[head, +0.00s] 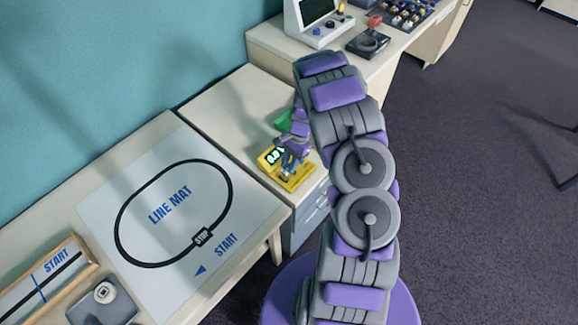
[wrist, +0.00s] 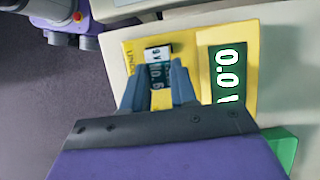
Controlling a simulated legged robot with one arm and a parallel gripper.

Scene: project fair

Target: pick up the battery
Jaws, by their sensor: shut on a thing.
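A small battery (wrist: 158,54) with a pale label marked 9V shows between my gripper's fingers in the wrist view. My gripper (wrist: 155,78) is shut on it, one finger on each side. The battery is over the yellow tester (wrist: 208,27), beside its dark display (wrist: 228,72), which reads about 0.0. I cannot tell whether the battery touches the tester. In the head view my gripper (head: 288,163) is low over the yellow tester (head: 299,182) on the middle table, and the battery is too small and covered to make out.
A green thing (head: 283,120) lies behind the tester. A line mat (head: 215,262) covers the table at left, with a scale (head: 103,293) and a wooden-framed track (head: 45,275) nearer. An arcade cabinet (head: 318,22) and a joystick box (head: 367,43) stand on the far table.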

